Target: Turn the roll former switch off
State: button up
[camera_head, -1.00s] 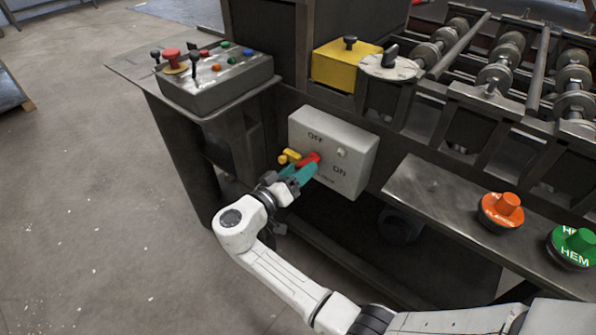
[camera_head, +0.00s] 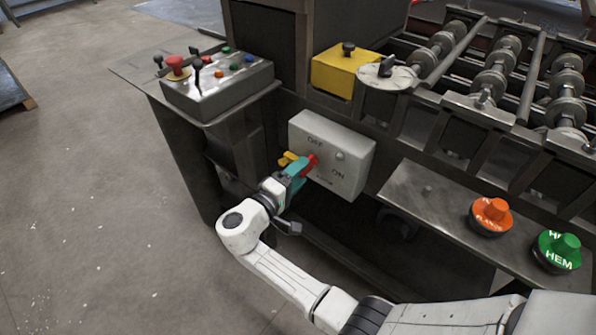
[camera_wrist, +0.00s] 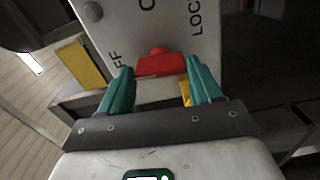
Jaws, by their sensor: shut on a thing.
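The roll former switch is a light grey box (camera_head: 345,150) on the machine's front, with OFF at its upper left and ON at its lower right. Its red handle (camera_head: 312,163) sits low on the left part of the face; a yellow part (camera_head: 287,158) shows beside it. My gripper (camera_head: 300,168) has teal fingers shut on the red handle. In the wrist view the red handle (camera_wrist: 162,65) lies between the fingertips, with part of the OFF lettering left of it and LOC lettering at upper right. The fingers partly hide the handle, so its exact setting is hard to tell.
A control panel (camera_head: 217,88) with buttons and levers stands at upper left. A yellow box (camera_head: 342,70) and rollers (camera_head: 490,70) are above. Orange (camera_head: 491,214) and green (camera_head: 560,250) knobs sit on a ledge at right. Open floor (camera_head: 80,200) lies left.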

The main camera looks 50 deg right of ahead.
jog(key=shift+n, duration=0.6)
jog(key=o, duration=1.1)
jog(key=shift+c, duration=0.2)
jog(key=shift+a, duration=0.1)
jog(key=a, duration=1)
jog(key=shift+s+a, duration=0.15)
jog(key=shift+a, duration=0.2)
